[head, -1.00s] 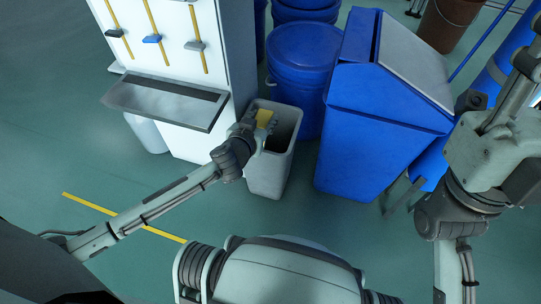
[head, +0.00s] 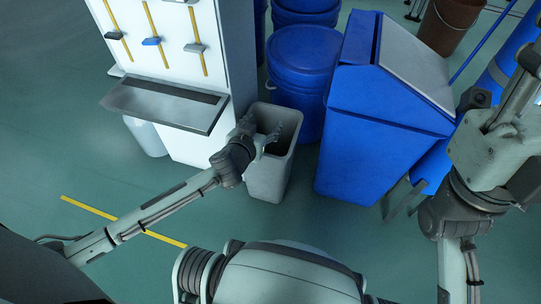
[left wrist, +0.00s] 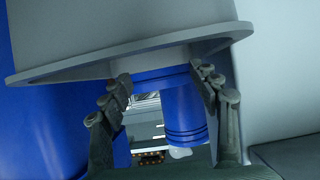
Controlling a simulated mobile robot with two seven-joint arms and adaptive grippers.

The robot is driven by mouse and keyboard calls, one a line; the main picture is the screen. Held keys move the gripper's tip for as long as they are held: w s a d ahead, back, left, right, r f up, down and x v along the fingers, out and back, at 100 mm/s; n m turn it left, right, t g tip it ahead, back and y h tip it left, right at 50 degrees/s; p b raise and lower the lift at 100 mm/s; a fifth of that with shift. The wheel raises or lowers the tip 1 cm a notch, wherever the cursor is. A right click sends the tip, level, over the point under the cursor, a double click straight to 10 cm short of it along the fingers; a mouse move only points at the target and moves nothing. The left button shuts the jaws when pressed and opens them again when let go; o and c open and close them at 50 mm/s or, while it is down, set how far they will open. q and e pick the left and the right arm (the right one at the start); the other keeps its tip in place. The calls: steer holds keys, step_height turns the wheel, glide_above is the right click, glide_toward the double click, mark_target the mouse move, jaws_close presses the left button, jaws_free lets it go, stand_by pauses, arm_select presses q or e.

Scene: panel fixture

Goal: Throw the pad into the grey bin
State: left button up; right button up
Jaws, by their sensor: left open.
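The grey bin (head: 270,178) stands on the floor between the white panel and the blue bins in the head view. My left gripper (head: 268,134) is over its open mouth, with the fingers spread apart. In the left wrist view the left gripper (left wrist: 162,84) is open, with nothing between its fingertips. A grey rimmed surface (left wrist: 130,38) fills the top of that view; I cannot tell for sure what it is. The yellow pad is not visible in either current view. My right arm is at the right of the head view, its gripper out of sight.
The floor in front is clear.

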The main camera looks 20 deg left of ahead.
arm_select(q)
steer(key=v, duration=1.1)
steer(key=shift+s+r, duration=0.2)
steer(key=shift+s, duration=0.05)
